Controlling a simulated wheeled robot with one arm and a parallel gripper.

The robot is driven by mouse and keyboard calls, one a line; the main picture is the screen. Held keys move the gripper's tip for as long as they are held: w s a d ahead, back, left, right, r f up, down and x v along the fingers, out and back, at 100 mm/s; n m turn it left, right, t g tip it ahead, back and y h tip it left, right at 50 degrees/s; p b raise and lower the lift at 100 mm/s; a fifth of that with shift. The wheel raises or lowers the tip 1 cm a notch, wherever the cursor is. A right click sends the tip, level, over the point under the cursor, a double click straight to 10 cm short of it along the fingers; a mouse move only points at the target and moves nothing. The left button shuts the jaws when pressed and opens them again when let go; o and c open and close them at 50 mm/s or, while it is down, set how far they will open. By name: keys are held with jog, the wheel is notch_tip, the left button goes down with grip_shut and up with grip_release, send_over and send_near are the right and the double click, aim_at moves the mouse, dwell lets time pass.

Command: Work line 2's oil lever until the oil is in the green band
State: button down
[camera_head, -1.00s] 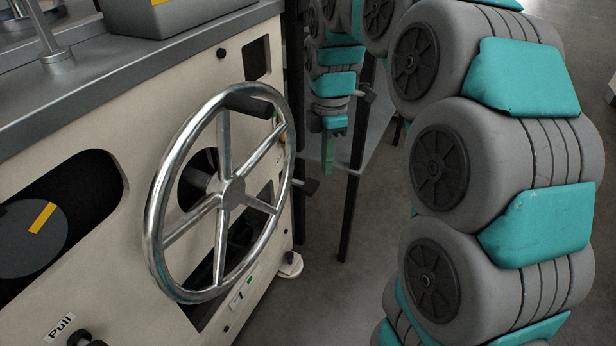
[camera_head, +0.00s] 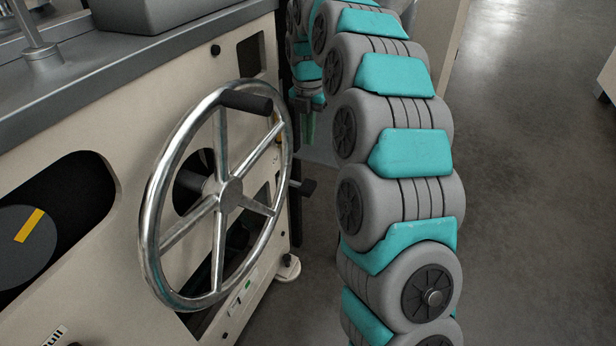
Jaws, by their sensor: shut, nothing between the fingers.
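My gripper (camera_head: 309,128) is small and far off, beyond the right end of the cream machine (camera_head: 105,130). Its green fingers point down and appear shut, with nothing seen between them. My grey and teal arm runs from the bottom right up and back to it. A short black knob (camera_head: 303,187) sticks out at the machine's right end, below my gripper. I cannot tell whether it belongs to line 2's oil lever. No oil gauge or green band can be made out.
A large chrome handwheel (camera_head: 230,192) with a black handle (camera_head: 246,102) stands out from the machine's front, left of my arm. A levelling foot (camera_head: 287,267) sits at the machine's lower right corner. Open grey floor (camera_head: 520,190) lies to the right.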

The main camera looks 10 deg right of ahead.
aim_at(308, 185)
jog(key=shift+f, duration=0.1)
notch_tip(308, 185, down, 14)
jog(key=shift+r+p, duration=0.1)
jog(key=shift+p, duration=0.4)
dwell(0.4)
